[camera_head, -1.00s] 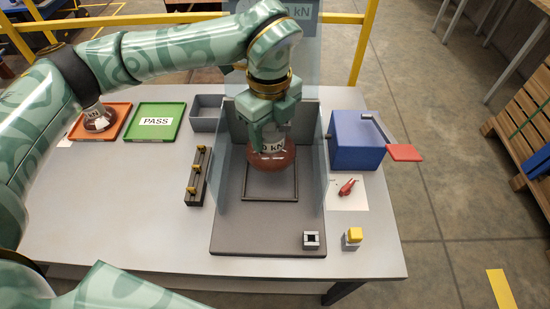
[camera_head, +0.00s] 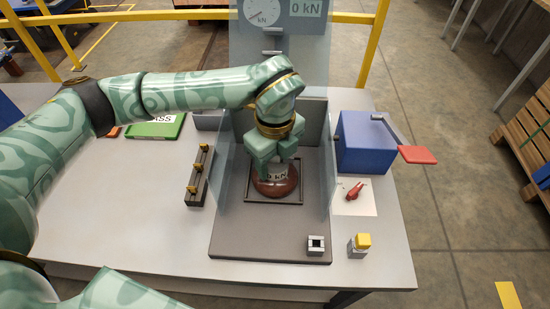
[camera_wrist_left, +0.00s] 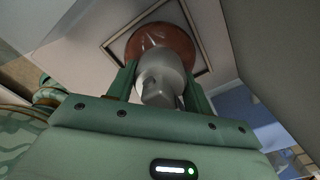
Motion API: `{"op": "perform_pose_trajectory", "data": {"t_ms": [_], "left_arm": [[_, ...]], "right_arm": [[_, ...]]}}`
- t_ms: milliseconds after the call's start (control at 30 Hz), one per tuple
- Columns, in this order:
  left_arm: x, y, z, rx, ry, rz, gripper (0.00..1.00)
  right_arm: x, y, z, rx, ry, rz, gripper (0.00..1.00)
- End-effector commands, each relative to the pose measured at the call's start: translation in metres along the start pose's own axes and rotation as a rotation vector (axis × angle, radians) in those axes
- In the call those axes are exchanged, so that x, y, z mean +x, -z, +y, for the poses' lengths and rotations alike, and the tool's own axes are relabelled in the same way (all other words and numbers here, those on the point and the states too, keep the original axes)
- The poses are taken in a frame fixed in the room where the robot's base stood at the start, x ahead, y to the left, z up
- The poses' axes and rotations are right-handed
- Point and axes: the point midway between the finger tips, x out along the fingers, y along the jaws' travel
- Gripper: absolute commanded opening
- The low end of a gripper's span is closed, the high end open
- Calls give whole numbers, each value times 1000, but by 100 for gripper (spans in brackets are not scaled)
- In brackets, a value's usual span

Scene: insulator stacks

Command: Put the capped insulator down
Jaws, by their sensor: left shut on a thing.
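The capped insulator (camera_head: 275,187) has a red-brown bell-shaped body and a grey metal cap. It sits upright within the dark square frame (camera_head: 292,199) on the grey test bed; whether its bottom touches the bed I cannot tell. My left gripper (camera_head: 273,158) comes down from above and is shut on the cap. In the left wrist view, the two fingers of my left gripper (camera_wrist_left: 160,88) flank the grey cap (camera_wrist_left: 160,75), with the brown body (camera_wrist_left: 160,40) beyond, inside the frame outline. My right gripper is not in view.
Clear panels stand beside the test bed (camera_head: 265,245). A blue box (camera_head: 362,145) with a red-ended lever is at right, a dark rack (camera_head: 199,180) with brass pegs at left. The gauge panel (camera_head: 280,20) reads 0 kN. A green tray (camera_head: 155,128) is partly hidden by my arm.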

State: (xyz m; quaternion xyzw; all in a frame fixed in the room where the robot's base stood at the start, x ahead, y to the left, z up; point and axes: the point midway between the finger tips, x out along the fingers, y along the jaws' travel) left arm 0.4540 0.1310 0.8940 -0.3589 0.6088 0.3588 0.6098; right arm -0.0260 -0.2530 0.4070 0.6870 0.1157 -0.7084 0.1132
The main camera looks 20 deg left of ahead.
Motion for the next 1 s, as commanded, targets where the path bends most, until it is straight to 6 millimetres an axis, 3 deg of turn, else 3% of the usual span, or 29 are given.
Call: {"op": "perform_pose_trajectory", "data": {"t_ms": [33, 100, 467, 800, 1000], "left_arm": [[1, 0, 0, 0, -1, 0, 56], [0, 0, 0, 0, 0, 0, 72], [-7, 0, 0, -1, 1, -1, 72], [-84, 0, 0, 0, 5, -3, 72], [-115, 0, 0, -1, 2, -2, 72]], "right_arm": [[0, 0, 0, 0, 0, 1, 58], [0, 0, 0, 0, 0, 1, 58], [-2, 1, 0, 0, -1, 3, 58], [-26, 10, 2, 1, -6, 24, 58], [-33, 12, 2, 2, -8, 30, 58]]}}
